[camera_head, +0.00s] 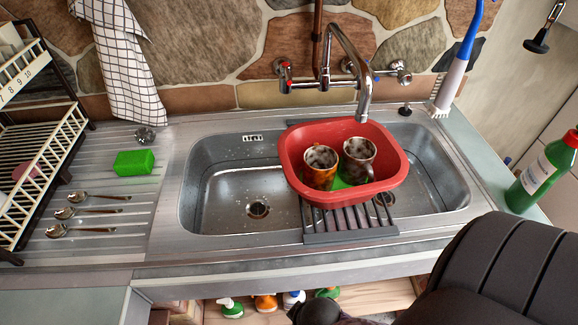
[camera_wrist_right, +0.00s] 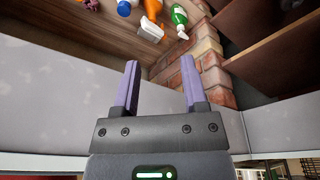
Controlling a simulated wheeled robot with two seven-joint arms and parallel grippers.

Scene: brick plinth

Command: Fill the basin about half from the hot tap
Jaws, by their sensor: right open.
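The red basin (camera_head: 290,150) sits in the sink over a grey slatted rack. Two brown speckled mugs (camera_head: 320,167) (camera_head: 358,160) stand in it, with a green patch between them that I cannot identify. The chrome spout (camera_head: 363,105) hangs over the basin's back part; no water stream shows. The tap handle with a red mark (camera_head: 282,68) is on the wall left of the spout. The handle with a blue mark (camera_head: 376,76) is to the right. My right gripper (camera_wrist_right: 160,63) is open and empty, below the counter front. My left gripper is out of view.
A green bottle (camera_head: 541,172) stands at the counter's right end. A green sponge (camera_head: 134,162) and several spoons lie on the left drainer by a dish rack (camera_head: 50,150). The sink's left part (camera_head: 225,195) is clear. Bottles stand under the counter.

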